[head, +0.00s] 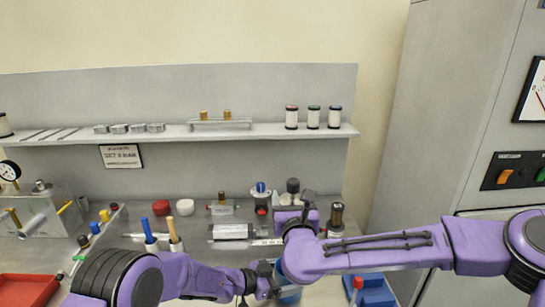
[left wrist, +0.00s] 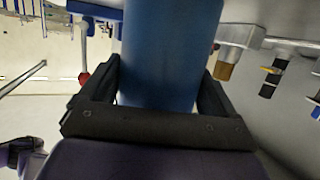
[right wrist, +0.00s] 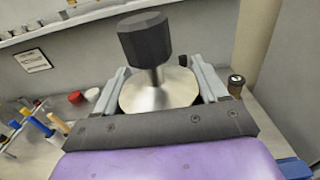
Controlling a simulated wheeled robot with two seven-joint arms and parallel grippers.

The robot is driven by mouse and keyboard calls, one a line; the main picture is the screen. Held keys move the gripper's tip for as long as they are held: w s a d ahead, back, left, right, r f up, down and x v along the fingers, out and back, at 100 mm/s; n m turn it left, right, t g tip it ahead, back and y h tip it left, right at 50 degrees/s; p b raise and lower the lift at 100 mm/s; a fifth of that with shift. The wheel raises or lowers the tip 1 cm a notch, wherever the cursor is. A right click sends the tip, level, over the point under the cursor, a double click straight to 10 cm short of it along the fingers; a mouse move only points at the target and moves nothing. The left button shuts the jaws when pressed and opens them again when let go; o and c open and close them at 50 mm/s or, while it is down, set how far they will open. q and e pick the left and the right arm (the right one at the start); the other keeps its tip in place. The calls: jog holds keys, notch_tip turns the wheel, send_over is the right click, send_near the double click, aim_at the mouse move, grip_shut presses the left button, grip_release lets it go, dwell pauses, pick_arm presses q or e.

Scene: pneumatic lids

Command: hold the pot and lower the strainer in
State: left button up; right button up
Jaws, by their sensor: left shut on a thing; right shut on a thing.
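The pot is a blue cylinder (left wrist: 170,50) filling the middle of the left wrist view. In the head view only part of it (head: 290,294) shows, below my right arm. My left gripper (head: 276,280) is shut on its sides. The strainer, a round metal disc (right wrist: 150,97) with a dark faceted knob (right wrist: 145,38), is between the fingers of my right gripper (right wrist: 160,82), which is shut on it. In the head view the dark knob (head: 293,186) stands behind my right gripper (head: 292,203). The strainer is apart from the pot, farther back; its underside is hidden.
A bench with a back shelf (head: 270,133) carries several small parts. A blue tray (head: 375,290) is at the front right, a red tray (head: 25,290) at the front left. A grey cabinet (head: 430,120) rises at right.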

notch_tip(320, 180, down, 7)
jog(key=shift+s, duration=0.1)
jog(key=shift+f, duration=1.9)
notch_tip(320, 180, down, 6)
jog(key=shift+f, duration=0.15)
jog(key=o, duration=1.2)
jog(key=shift+f, duration=0.1)
jog(key=shift+s+a+f, duration=0.1)
jog(key=shift+f, duration=0.05)
